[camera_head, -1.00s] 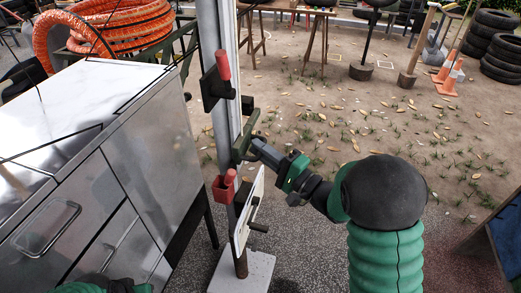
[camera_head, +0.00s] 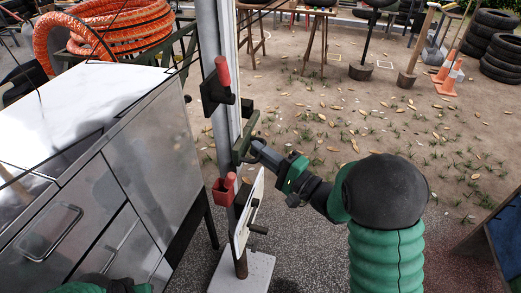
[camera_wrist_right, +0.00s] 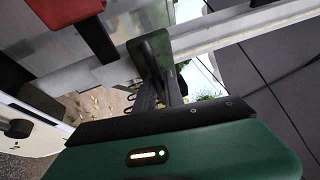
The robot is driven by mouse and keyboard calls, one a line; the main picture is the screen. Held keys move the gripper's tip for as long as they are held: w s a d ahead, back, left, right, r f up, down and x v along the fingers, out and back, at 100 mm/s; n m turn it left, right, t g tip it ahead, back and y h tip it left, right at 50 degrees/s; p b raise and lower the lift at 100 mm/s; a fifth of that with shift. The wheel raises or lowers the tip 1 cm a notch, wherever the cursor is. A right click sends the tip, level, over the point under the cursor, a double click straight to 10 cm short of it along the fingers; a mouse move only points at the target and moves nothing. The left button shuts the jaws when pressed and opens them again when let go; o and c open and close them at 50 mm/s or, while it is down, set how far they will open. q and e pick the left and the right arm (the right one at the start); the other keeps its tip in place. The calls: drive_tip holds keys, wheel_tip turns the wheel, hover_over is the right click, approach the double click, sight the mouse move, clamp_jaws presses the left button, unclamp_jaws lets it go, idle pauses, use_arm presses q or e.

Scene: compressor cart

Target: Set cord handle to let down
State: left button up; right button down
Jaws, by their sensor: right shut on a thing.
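In the right wrist view the olive handle (camera_wrist_right: 153,52) stands at the far end of my dark fingers. Fingertip contact is partly hidden. My left gripper (camera_head: 118,284) is only partly visible at the bottom left; its jaws cannot be made out.
A shiny metal cabinet (camera_head: 165,155) stands close left of the post. A white plate (camera_head: 248,212) with a dark peg hangs below the handle, above a pale base (camera_head: 248,274). An orange hose coil (camera_head: 120,25) lies behind. Open ground (camera_head: 330,110) is at the right.

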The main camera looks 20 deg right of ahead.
wheel_tip(320, 180, up, 36)
drive_tip(key=p, duration=3.1)
drive_tip(key=shift+r, duration=0.1)
drive_tip(key=c, duration=1.7)
unclamp_jaws()
drive_tip(key=shift+o, duration=1.2)
drive_tip(key=shift+f, duration=0.2)
drive_tip(key=b+v, duration=0.4)
drive_tip(key=v, duration=1.2)
drive_tip(key=shift+s+d, duration=0.25)
